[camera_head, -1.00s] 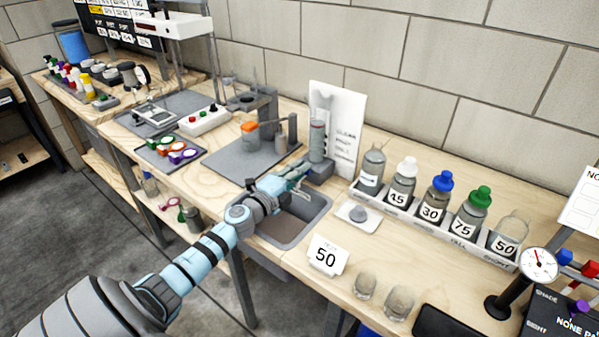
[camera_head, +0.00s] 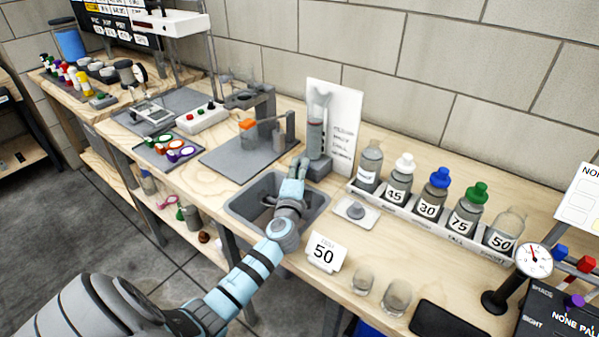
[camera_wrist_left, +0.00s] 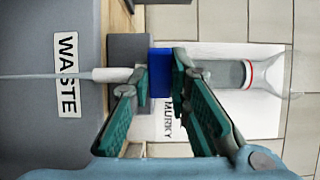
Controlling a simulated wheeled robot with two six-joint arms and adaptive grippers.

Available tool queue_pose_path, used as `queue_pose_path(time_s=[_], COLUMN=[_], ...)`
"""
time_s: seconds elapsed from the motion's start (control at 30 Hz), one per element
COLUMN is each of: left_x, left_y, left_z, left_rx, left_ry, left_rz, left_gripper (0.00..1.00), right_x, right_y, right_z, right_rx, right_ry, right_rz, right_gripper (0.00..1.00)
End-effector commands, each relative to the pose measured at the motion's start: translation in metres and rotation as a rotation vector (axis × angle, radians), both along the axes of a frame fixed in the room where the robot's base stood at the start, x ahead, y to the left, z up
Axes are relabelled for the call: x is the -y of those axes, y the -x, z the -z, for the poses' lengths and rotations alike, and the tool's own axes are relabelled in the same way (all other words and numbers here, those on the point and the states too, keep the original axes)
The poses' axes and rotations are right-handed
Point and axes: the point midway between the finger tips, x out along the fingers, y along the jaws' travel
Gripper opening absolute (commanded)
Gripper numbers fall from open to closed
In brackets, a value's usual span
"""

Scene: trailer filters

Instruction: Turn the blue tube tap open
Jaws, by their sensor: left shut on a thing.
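The blue tap (camera_wrist_left: 160,73) shows in the left wrist view, between a white nozzle (camera_wrist_left: 112,75) and the clear tube (camera_wrist_left: 225,74) with a red ring. My left gripper (camera_wrist_left: 160,85) is shut on the tap, one finger on each side. In the head view the left gripper (camera_head: 298,168) is at the foot of the upright tube (camera_head: 316,125), above the sink's back edge. The tap is hidden there by the fingers. A thin pale line runs from the nozzle across the grey WASTE wall in the wrist view. My right gripper is not in view.
The grey sink (camera_head: 240,205) lies under my left wrist. A white board (camera_head: 346,125) stands behind the tube. A grey mat (camera_head: 222,162) lies left.

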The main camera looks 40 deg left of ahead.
Motion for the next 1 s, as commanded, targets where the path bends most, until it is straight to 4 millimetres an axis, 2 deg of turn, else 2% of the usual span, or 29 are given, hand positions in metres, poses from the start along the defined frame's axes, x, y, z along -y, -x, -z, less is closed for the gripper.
queue_pose_path(time_s=[0.57, 0.6, 0.7, 1.0], left_x=[0.0006, 0.0006, 0.0007, 0.0016], left_y=[0.0002, 0.0002, 0.0002, 0.0015], left_z=[-0.0002, -0.0002, -0.0002, -0.0002], left_rx=[-0.001, -0.001, -0.001, 0.000], left_ry=[0.000, 0.000, 0.000, 0.000], left_rz=[-0.047, -0.047, -0.047, -0.046], left_gripper=[0.00, 0.22, 0.38, 0.38], right_x=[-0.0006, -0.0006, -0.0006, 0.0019], right_y=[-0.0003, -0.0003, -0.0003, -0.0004], right_z=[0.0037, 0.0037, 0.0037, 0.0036], right_rx=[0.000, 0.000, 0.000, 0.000], right_ry=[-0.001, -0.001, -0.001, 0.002], right_rz=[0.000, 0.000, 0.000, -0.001], right_gripper=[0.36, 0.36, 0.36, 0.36])
